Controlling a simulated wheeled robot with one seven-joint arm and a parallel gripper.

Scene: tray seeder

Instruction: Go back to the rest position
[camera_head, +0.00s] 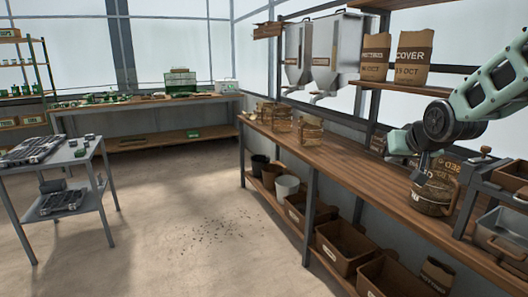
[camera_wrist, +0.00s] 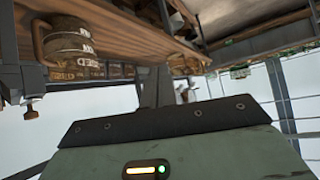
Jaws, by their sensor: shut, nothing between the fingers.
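My gripper (camera_head: 420,174) is shut with nothing in it. In the head view it points down above the wooden bench at the right, close to a glass jar (camera_head: 435,197) with a handle and dark contents. The overlap hides whether it touches the jar. In the wrist view the closed fingers (camera_wrist: 156,88) stand up beyond the green wrist body. A labelled jar with a handle (camera_wrist: 75,45) shows at upper left there, apart from the fingers, in a tilted, upside-down view.
The long bench (camera_head: 345,160) holds more jars (camera_head: 310,130) further back. Metal hoppers (camera_head: 335,55) hang above it, and paper bags (camera_head: 412,58) stand on a shelf. Metal trays (camera_head: 503,235) sit at the right. A grey cart (camera_head: 62,155) stands left. The floor between is open.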

